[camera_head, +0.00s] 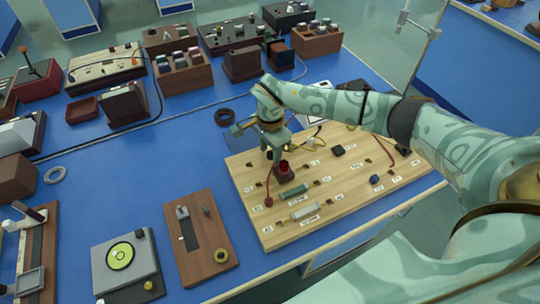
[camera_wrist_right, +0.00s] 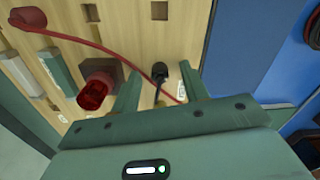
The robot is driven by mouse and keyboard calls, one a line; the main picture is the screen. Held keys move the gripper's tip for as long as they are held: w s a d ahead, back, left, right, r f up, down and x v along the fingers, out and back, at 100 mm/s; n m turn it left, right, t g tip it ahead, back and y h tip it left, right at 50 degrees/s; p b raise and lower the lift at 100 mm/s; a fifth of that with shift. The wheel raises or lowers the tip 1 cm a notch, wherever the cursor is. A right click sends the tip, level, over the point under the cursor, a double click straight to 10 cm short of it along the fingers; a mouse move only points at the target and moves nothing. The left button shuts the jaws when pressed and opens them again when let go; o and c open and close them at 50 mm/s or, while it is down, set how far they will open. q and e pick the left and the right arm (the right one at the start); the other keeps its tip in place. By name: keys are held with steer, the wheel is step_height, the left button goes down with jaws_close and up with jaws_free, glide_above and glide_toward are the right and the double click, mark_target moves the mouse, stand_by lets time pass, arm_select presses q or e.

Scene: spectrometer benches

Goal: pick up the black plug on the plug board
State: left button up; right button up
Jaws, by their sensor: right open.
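The wooden plug board (camera_head: 247,218) lies on the blue table at the right front in the head view. My right gripper (camera_head: 275,156) points down at the board's far left part and is open. In the right wrist view, a black plug (camera_wrist_right: 159,72) stands on the board between the two spread fingers of my right gripper (camera_wrist_right: 159,84), with a gap on each side. I cannot make out this plug in the head view, where the gripper covers that spot. My left gripper is not in view.
A red lamp (camera_wrist_right: 97,86) stands close beside one finger; it also shows in the head view (camera_head: 284,168). A red cable (camera_wrist_right: 108,51) runs over the board past the plug. Green and white components (camera_head: 305,211) lie nearer. A black block (camera_head: 338,150) sits farther right.

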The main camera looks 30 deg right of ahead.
steer(key=shift+r, duration=0.1)
jaws_close()
